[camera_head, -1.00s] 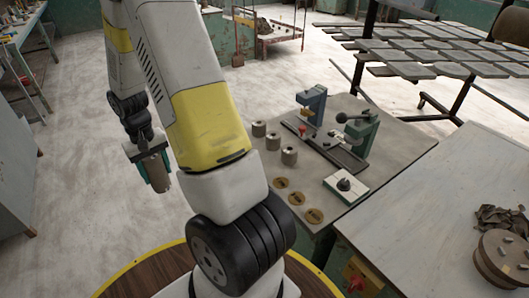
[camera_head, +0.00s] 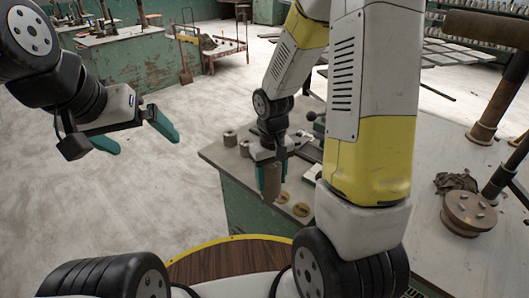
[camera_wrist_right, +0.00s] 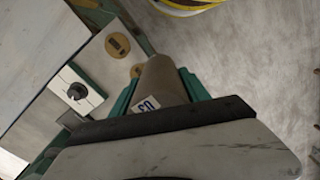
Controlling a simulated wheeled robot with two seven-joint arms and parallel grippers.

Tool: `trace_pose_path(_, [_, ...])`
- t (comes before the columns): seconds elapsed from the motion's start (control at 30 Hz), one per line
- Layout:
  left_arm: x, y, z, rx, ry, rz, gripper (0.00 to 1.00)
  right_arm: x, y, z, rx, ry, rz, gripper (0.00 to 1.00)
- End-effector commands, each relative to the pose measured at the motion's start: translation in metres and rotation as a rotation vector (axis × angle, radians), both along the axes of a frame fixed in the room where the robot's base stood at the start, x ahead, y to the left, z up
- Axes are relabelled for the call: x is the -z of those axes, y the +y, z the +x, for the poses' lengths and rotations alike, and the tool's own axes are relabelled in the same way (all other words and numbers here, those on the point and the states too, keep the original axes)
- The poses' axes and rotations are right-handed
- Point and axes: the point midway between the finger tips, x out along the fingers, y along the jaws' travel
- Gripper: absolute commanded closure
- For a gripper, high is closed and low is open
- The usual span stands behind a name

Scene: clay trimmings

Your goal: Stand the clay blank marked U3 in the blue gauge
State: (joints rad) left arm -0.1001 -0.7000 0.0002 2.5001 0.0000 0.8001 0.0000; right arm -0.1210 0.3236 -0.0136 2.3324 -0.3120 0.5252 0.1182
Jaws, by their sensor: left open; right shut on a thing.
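The clay blank marked U3 (camera_wrist_right: 160,82) is a brown cylinder between the green fingers of my right gripper (camera_head: 269,178). Its white label (camera_wrist_right: 149,104) shows blue characters, seen turned in the right wrist view. In the head view the blank (camera_head: 271,184) hangs roughly upright by the table's near left edge. My right gripper is shut on it. My left gripper (camera_head: 135,133) is open and empty, over the floor at the left, away from the table. The blue gauge cannot be made out now; my right arm covers that part of the table.
Two grey-brown cylinders (camera_head: 230,138) stand at the table's left edge. Brown marked discs (camera_head: 301,209) lie near its front edge; two also show in the right wrist view (camera_wrist_right: 117,45). A white block with a black knob (camera_wrist_right: 77,91) sits beside them. A round wooden piece (camera_head: 468,213) lies right.

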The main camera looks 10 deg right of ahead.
Motion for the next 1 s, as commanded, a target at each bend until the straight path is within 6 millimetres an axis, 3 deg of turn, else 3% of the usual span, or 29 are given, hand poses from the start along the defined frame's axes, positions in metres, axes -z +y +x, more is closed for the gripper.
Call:
trace_pose_path(0.6, [0.000, 0.000, 0.000, 0.000, 0.000, 0.000, 0.00, 0.012, -0.036, 0.133, -0.006, -0.003, 0.001, 1.00])
trace_pose_path(0.83, [0.000, 0.000, 0.000, 0.000, 0.000, 0.000, 0.00, 0.016, -0.041, 0.148, -0.006, -0.001, 0.000, 1.00])
trace_pose_path(1.0, [0.000, 0.000, 0.000, 0.000, 0.000, 0.000, 0.00, 0.035, -0.041, 0.147, -0.007, 0.002, -0.001, 1.00])
